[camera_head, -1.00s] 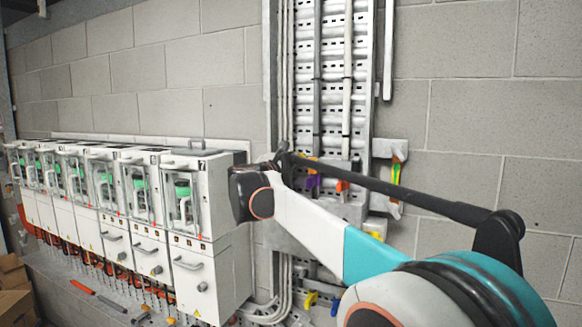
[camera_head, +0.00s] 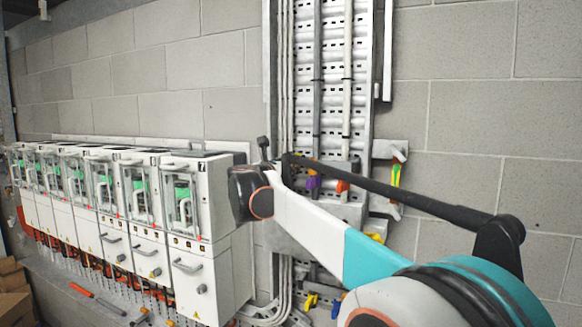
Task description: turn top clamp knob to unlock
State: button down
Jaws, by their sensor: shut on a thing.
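My arm, white and teal, reaches from the lower right to a dark joint in front of the right end of a row of white cabinets (camera_head: 215,200). My gripper is not visible; what it touches cannot be seen. A small dark part stands up just above the joint, and I cannot tell what it is. Each cabinet has a clear front with green parts (camera_head: 183,190) inside. A grey round knob (camera_head: 202,288) sits on the nearest cabinet's lower front, below a grey bar handle (camera_head: 188,266). I cannot make out a top clamp knob.
Behind my arm, a perforated metal cable tray (camera_head: 331,80) runs up the block wall (camera_head: 480,80). Purple, orange and yellow pieces sit by its lower part. Tools lie on a shelf (camera_head: 60,285) under the cabinets. Cardboard boxes (camera_head: 12,300) stand at lower left.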

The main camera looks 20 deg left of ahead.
jog(key=shift+f, duration=0.1)
dwell(0.3)
jog(key=c, duration=1.7)
grip_release()
jog(key=shift+o, duration=0.2)
jog(key=shift+s, duration=0.1)
jog(key=s, duration=1.1)
jog(key=shift+s+a, duration=0.4)
jog(key=shift+a, duration=0.05)
